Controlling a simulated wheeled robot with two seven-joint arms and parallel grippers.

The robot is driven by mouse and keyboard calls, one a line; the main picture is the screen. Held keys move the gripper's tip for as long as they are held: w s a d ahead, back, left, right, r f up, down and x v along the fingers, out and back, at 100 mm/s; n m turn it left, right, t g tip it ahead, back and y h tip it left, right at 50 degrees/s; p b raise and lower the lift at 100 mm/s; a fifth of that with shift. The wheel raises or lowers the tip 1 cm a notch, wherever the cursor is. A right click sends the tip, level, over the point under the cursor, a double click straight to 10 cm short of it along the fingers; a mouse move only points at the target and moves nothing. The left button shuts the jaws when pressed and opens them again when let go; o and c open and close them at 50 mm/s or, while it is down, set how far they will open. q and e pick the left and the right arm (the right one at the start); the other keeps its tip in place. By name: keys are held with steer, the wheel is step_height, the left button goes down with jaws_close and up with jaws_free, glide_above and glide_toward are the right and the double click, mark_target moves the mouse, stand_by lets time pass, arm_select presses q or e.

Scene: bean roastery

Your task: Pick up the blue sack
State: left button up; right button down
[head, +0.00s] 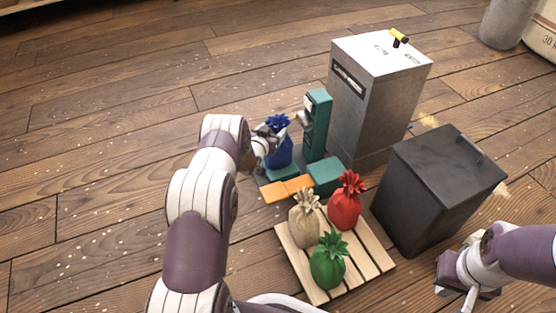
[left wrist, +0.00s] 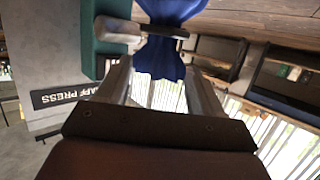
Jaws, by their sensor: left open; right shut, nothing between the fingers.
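The blue sack (head: 279,154) stands upright on the teal base of a small machine, its ruffled top showing. My left gripper (head: 270,137) is at its neck, partly covering the sack from the left. In the left wrist view the blue sack (left wrist: 160,62) shows between the spread fingers of my left gripper (left wrist: 158,75), its narrow neck near the tips. The jaws are open; whether a finger touches the cloth I cannot tell. My right gripper (head: 468,292) is shut and empty at the lower right, far from the sack.
A teal upright post (head: 317,125) stands close right of the blue sack. A slatted pallet (head: 372,262) holds a beige sack (head: 304,218), a red sack (head: 345,205) and a green sack (head: 328,264). A grey cabinet (head: 362,110) and a dark bin (head: 430,190) stand right. Floor at left is clear.

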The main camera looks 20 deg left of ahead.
mark_target(276, 128)
arm_select(q)
steer(key=b+x, duration=0.5)
steer(key=shift+f, duration=0.3)
steer(key=shift+w+r+b, duration=0.1)
steer(key=shift+w+b, duration=0.2)
steer(key=shift+w, duration=0.1)
steer(key=shift+r, duration=0.25)
jaws_close()
steer(key=shift+f, duration=0.1)
steer(key=shift+w, duration=0.1)
stand_by(0.4)
